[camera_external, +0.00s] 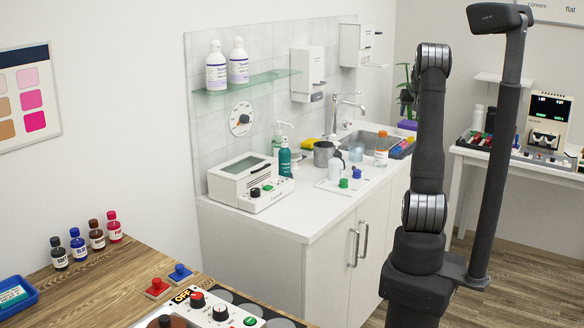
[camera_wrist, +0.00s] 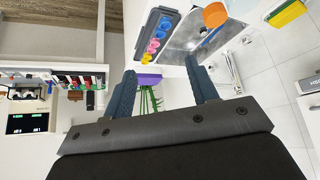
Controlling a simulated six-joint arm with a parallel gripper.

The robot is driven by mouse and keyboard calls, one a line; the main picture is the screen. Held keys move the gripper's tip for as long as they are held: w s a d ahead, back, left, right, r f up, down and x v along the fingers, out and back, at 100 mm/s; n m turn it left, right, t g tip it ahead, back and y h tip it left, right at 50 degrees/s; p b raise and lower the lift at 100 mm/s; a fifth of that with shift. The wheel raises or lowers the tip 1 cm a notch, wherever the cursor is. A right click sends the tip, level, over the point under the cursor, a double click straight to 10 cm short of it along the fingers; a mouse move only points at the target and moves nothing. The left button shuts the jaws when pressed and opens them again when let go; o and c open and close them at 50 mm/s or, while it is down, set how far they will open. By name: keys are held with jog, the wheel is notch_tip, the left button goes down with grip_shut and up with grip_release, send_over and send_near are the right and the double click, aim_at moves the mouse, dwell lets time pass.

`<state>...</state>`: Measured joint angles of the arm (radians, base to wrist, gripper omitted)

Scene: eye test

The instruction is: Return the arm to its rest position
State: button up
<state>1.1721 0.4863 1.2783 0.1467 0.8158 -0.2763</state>
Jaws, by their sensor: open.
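My arm stands upright at the right of the external view, its links stacked nearly straight up from the base. My gripper cannot be made out in the external view. In the wrist view my gripper (camera_wrist: 160,68) shows two dark blue fingers spread wide apart, with nothing held between them. The wrist picture is turned, with the room tilted. Beyond the fingers are a green plant (camera_wrist: 148,100) and a purple item (camera_wrist: 149,81), both clear of the fingers as far as I can tell.
A white counter (camera_external: 300,222) holds a white device (camera_external: 250,182), bottles and a sink. A wooden table (camera_external: 92,290) in front carries small bottles, a blue tray (camera_external: 20,308) and a control box (camera_external: 205,312). A side table (camera_external: 480,160) with an instrument stands behind my arm.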

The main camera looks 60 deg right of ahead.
jog(key=w+a+r+n+t+y, duration=0.1)
jog(key=w+a+r+n, duration=0.25)
jog(key=w+a, duration=0.75)
jog(key=w+a+r+n+t+y, duration=0.15)
jog(key=w+a+r, duration=0.25)
jog(key=w+a, duration=0.75)
jog(key=w+a+r+n, duration=0.1)
jog(key=w+a+r, duration=0.1)
jog(key=a, duration=0.6)
jog(key=w+a+r+n+y, duration=0.1)
jog(key=w+a+r+n, duration=0.1)
jog(key=w+a, duration=0.3)
jog(key=w+a+r+n+y, duration=0.1)
jog(key=w+a+r+n, duration=0.1)
jog(key=a, duration=1.1)
jog(key=shift+w+r, duration=0.7)
jog(key=shift+w, duration=0.45)
jog(key=shift+t, duration=0.25)
jog(key=s+d+f+m, duration=0.1)
jog(key=s+d+f, duration=0.1)
jog(key=d, duration=0.7)
jog(key=s+d+f+m+h, duration=0.1)
jog(key=s+d+f+m, duration=0.1)
jog(key=d, duration=0.8)
jog(key=shift+s+d+f, duration=0.3)
jog(key=shift+s+f, duration=0.35)
